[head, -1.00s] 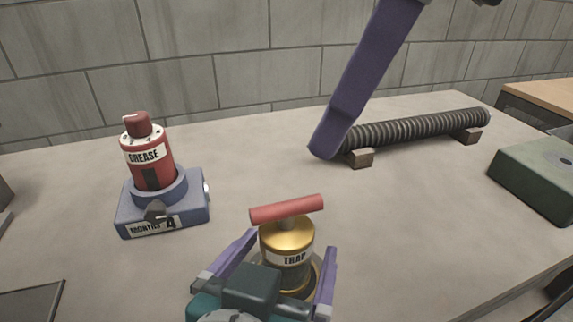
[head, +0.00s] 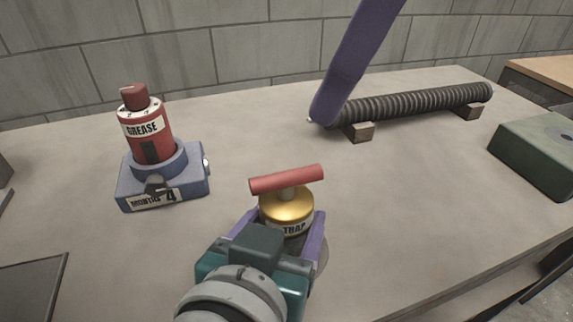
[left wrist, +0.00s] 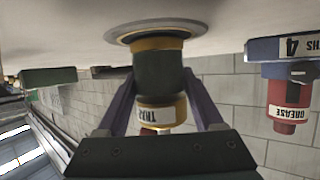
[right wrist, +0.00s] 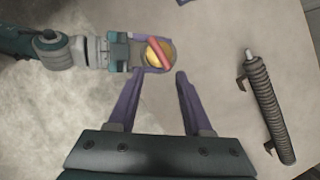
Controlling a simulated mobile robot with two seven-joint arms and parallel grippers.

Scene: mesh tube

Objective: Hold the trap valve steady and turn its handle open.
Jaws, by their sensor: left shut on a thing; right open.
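The trap valve (head: 287,210) stands upright on the table, a brass body labelled TRAP with a red bar handle (head: 287,179) across its top. My left gripper (head: 280,232) is shut on the valve body below the handle. In the left wrist view the valve (left wrist: 158,85) appears upside down between the two purple fingers. My right gripper (right wrist: 153,92) is open and empty, above the table. In the right wrist view the handle (right wrist: 158,52) shows just beyond its fingertips, apart from them. In the head view only one purple finger of the right gripper shows.
A red grease cartridge (head: 146,128) stands in a blue base (head: 140,190) at left. A dark ribbed spring roll (head: 425,103) rests on blocks at the back right. A green box (head: 540,155) sits at the right edge. The table between them is clear.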

